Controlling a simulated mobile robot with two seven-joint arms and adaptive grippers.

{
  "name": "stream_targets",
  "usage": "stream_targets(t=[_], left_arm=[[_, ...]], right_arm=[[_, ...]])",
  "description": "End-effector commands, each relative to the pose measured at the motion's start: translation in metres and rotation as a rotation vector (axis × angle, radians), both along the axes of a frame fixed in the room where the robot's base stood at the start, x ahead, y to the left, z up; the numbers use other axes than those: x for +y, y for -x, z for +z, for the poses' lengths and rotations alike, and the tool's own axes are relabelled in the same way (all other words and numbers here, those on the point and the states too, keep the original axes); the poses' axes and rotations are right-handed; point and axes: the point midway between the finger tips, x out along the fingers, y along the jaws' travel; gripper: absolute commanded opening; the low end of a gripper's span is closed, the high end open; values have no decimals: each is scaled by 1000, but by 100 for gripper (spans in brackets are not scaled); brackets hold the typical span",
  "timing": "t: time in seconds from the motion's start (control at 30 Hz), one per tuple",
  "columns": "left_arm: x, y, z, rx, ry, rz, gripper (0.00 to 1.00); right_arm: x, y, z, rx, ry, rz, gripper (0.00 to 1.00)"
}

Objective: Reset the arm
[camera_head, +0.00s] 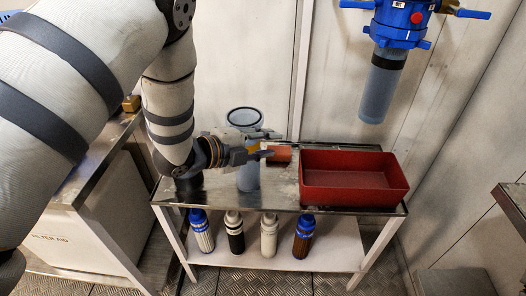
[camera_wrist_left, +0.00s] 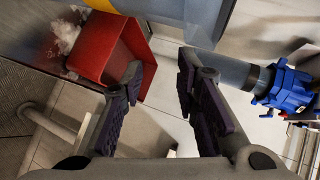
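My left gripper (camera_head: 270,145) reaches in from the left over the metal table, beside a translucent blue-grey canister (camera_head: 246,175) standing there. In the left wrist view, its two dark fingers (camera_wrist_left: 160,88) are apart with nothing between them. An orange-brown cylinder (camera_head: 281,154) shows right by the fingertips in the head view; its contact with them cannot be told. My right gripper is not in view.
A red tray (camera_head: 355,193) sits on the right of the metal table (camera_head: 270,199); it also shows in the wrist view (camera_wrist_left: 105,50). Several filter bottles (camera_head: 269,235) stand on the shelf below. A blue-headed housing (camera_head: 398,25) hangs at upper right. A side bench (camera_head: 95,160) stands left.

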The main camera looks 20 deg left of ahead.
Motion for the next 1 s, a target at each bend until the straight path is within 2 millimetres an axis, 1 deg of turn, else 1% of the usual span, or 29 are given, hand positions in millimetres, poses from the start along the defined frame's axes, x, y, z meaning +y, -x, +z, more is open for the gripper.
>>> stream_targets(t=[0.13,0.57,0.63,0.67,0.73,0.77,0.8,0.87,0.9,0.97,1.0], left_arm=[[1,3,-7,29,17,22,28],[2,4,-8,35,18,25,28],[4,12,-22,88,45,63,28],[7,19,-33,137,68,99,28],[15,48,-73,309,151,235,28],[19,66,-93,402,195,314,28],[24,95,-121,533,253,433,28],[31,144,-156,718,331,622,28],[35,179,-176,834,374,756,28],[39,234,-198,993,425,962,28],[41,271,-208,1085,451,1099,28]], right_arm=[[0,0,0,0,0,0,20],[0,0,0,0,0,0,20],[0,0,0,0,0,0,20],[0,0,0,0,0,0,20],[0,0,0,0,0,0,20],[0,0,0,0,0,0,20],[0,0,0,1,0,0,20],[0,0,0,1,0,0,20],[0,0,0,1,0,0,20],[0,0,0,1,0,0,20],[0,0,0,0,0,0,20]])
